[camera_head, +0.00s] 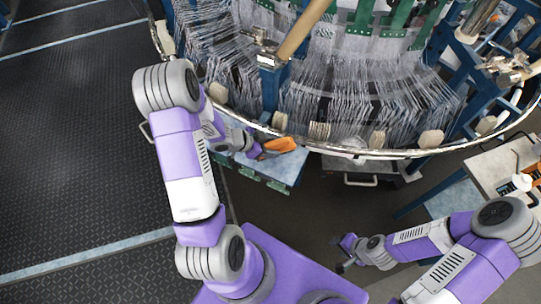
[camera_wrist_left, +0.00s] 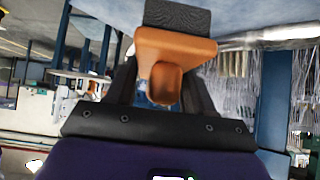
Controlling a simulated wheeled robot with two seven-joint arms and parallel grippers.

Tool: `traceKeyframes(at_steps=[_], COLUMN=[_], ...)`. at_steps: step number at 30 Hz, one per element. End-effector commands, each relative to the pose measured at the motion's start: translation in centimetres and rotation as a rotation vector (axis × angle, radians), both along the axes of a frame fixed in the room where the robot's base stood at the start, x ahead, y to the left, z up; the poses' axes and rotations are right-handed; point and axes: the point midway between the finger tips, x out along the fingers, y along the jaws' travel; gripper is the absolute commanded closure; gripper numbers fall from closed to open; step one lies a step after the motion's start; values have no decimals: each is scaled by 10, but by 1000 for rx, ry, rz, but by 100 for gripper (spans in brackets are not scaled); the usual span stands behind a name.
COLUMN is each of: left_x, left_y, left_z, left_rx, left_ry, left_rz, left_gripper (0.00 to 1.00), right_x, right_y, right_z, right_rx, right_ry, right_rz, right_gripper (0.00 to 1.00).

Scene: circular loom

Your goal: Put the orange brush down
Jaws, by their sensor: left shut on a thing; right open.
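The orange brush (camera_head: 280,145) is at the front rim of the loom in the head view, over a light blue panel. My left gripper (camera_head: 258,150) is shut on it. In the left wrist view the orange brush (camera_wrist_left: 172,48) sits between the dark fingers, with its dark bristle block at the top of the picture. Whether the brush touches the panel or the rim cannot be told. My right gripper (camera_head: 346,252) is open and empty, low over the dark floor and well away from the loom.
The circular loom's metal rim (camera_head: 380,153) curves across the front, with dense threads behind it. A light blue panel (camera_head: 285,168) lies below the rim. A pale table (camera_head: 492,168) with small items stands at the right. The dark floor (camera_head: 80,150) at left is clear.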

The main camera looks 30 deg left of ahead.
Motion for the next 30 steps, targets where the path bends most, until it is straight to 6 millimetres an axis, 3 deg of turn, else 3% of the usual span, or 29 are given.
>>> traceKeyframes(at_steps=[11, 23, 24, 28, 30], left_x=[0, 1, 0, 0, 0], left_y=[0, 0, 0, 0, 0], left_z=[-43, -46, -45, -45, -45], left_rx=[0, 0, 1, 1, 1], left_ry=[0, -2, -1, -1, -1], left_rz=[1, 1, 1, 1, 1], left_gripper=[96, 96, 41, 22, 22], right_x=[0, 0, 0, 0, 0], right_y=[0, 0, 0, 0, 0], right_z=[-24, -25, -24, -24, -24], right_rx=[0, 0, 0, 0, 0], right_ry=[0, 0, 0, 0, 0], right_rz=[0, 0, 0, 0, 0], right_gripper=[58, 58, 58, 58, 58])
